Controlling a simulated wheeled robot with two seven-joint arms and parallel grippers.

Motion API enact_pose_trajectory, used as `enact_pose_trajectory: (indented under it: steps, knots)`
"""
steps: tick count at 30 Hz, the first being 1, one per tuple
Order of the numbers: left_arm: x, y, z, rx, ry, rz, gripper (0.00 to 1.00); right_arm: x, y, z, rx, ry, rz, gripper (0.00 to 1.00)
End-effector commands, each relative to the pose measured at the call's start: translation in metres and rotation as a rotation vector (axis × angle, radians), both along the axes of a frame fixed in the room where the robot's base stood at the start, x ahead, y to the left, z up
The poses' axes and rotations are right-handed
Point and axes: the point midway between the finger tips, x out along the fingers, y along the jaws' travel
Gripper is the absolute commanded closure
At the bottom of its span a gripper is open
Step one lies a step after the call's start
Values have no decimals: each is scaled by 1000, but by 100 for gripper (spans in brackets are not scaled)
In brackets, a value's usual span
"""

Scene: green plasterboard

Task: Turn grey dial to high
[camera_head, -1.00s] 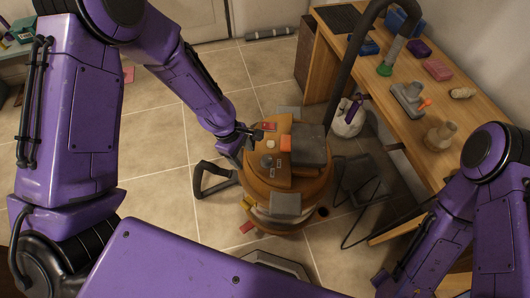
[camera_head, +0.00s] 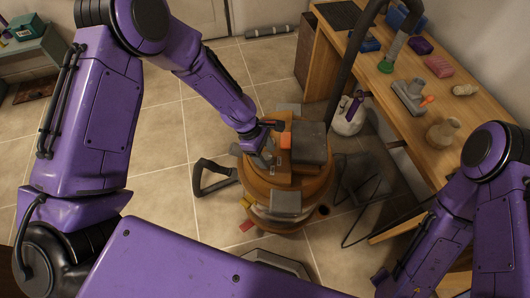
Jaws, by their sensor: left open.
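An orange-brown round machine (camera_head: 262,185) stands on the tiled floor in the middle of the head view, with a control panel on its top left. My left gripper (camera_head: 268,146) reaches down from the upper left over this panel. It is open, and its fingers are small and dark here. The gripper covers most of the panel, so the grey dial is hidden or cannot be told apart from the fingers. I cannot tell whether they touch it. My right arm shows at the lower right, but its gripper is not in view.
A grey box (camera_head: 309,145) and an orange block (camera_head: 285,140) sit on the machine beside my gripper. A black hose rises behind it. A wooden workbench (camera_head: 455,110) with tools stands at the right. A black handle (camera_head: 205,180) lies left of the machine.

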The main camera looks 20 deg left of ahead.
Motion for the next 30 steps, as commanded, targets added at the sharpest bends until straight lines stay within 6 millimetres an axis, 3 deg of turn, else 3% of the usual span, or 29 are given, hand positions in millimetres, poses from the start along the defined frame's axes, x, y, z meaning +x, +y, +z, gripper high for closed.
enact_pose_trajectory:
  steps: [3, 8, 9, 20, 30]
  knots:
    - [0, 0, 0, 0, 0, -1, 39, 0, 0, 0, 0, 0, 0, 57]
    - [0, 0, 0, 0, 1, -1, 91, 0, 0, 0, 0, 0, 0, 57]
    - [0, 0, 0, 0, 1, -1, 94, 0, 0, 0, 0, 0, 0, 57]
    - [0, 0, 2, 1, 2, -54, 94, 0, 0, 8, 0, 0, 0, 57]
    - [1, 0, 3, 1, 2, -300, 94, 0, 0, 31, 0, 0, 0, 57]
